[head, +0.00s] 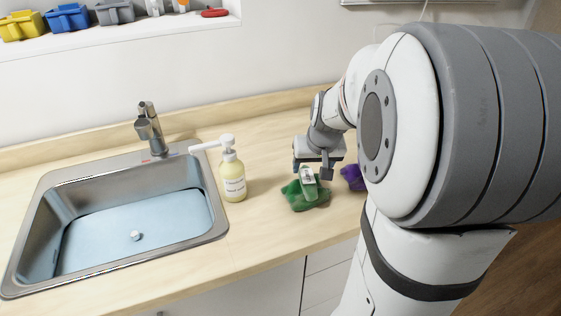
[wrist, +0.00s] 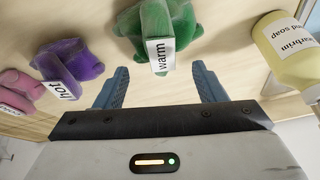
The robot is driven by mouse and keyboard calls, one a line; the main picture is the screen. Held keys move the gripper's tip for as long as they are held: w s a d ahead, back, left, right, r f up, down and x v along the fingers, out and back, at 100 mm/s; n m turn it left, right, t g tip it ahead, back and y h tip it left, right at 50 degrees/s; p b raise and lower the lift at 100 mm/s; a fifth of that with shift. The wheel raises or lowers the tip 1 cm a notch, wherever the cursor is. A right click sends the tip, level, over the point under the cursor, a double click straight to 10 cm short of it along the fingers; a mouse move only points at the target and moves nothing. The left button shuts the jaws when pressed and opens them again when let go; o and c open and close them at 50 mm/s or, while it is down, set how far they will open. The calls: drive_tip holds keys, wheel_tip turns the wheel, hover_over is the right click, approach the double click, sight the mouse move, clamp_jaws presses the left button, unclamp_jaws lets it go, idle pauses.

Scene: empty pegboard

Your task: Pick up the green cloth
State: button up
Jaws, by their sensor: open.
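The green cloth (head: 311,199) lies crumpled on the wooden counter, right of the soap bottle. In the wrist view the green cloth (wrist: 183,35) shows at the top middle, with a white label reading "warm". My gripper (wrist: 160,84) is open, its two blue fingers apart and empty. The cloth appears beyond the fingertips, roughly in line with the gap between them. In the head view my gripper (head: 316,174) is just above and behind the cloth, hiding part of it. I cannot tell whether it touches.
A purple cloth (wrist: 72,62) labelled "hot" and a pink cloth (wrist: 20,85) lie beside the green one. A yellow soap bottle (head: 233,178) stands on its other side, near the metal sink (head: 60,180). Bare counter lies in front of the green cloth.

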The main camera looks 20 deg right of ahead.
sight(309, 178)
drive_tip(key=x, duration=0.6)
drive_tip(key=shift+s+f+p, duration=0.1)
drive_tip(key=shift+f+p, duration=0.25)
drive_tip(key=shift+f, duration=0.15)
drive_tip(key=shift+c, duration=0.3)
drive_tip(key=c, duration=1)
